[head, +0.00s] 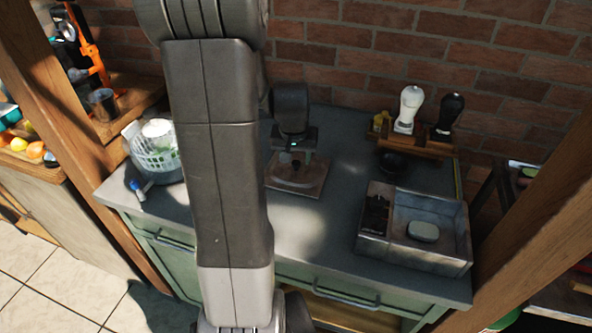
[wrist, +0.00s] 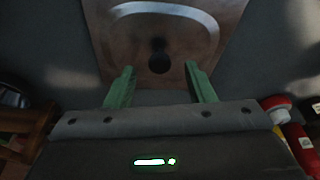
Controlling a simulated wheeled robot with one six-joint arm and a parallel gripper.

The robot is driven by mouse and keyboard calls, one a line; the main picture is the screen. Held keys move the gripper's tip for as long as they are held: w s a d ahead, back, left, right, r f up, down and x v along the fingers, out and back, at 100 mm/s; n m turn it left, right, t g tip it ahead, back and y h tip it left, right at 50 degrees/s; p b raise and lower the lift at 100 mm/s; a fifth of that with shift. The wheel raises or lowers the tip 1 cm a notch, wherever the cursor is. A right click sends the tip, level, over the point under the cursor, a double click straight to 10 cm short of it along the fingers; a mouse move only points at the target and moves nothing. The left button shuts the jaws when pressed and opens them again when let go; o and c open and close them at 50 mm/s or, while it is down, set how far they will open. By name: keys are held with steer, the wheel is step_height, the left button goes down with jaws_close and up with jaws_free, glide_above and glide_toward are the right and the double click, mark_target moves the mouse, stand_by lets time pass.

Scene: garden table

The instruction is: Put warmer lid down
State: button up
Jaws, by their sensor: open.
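A flat brownish plate (head: 297,186) lies on the grey worktop, below my gripper. My gripper (head: 293,165) points down over the plate. In the wrist view its two green fingers (wrist: 160,82) are apart, with nothing between them. The knob lies ahead of the fingertips, and I cannot tell the height gap.
A grey box (head: 366,228) holding a pale oval thing (head: 423,231) stands at the right. A wooden rack (head: 420,146) with white and black bottles and a dark bowl (head: 392,165) are behind it. A white basket (head: 155,158) stands left. Worktop in front of the plate is clear.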

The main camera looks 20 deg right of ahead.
mark_target(286, 166)
steer(key=shift+x, duration=1.05)
jaws_close()
steer(key=shift+r, duration=0.1)
step_height(286, 166, up, 10)
steer(key=f+b, duration=0.1)
steer(key=f, duration=0.2)
steer(key=w+a+f+b, duration=0.1)
steer(key=f, duration=0.2)
steer(key=a+f+b, duration=0.1)
steer(key=f, duration=0.3)
steer(key=shift+w+a, duration=0.2)
steer(key=shift+w, duration=0.2)
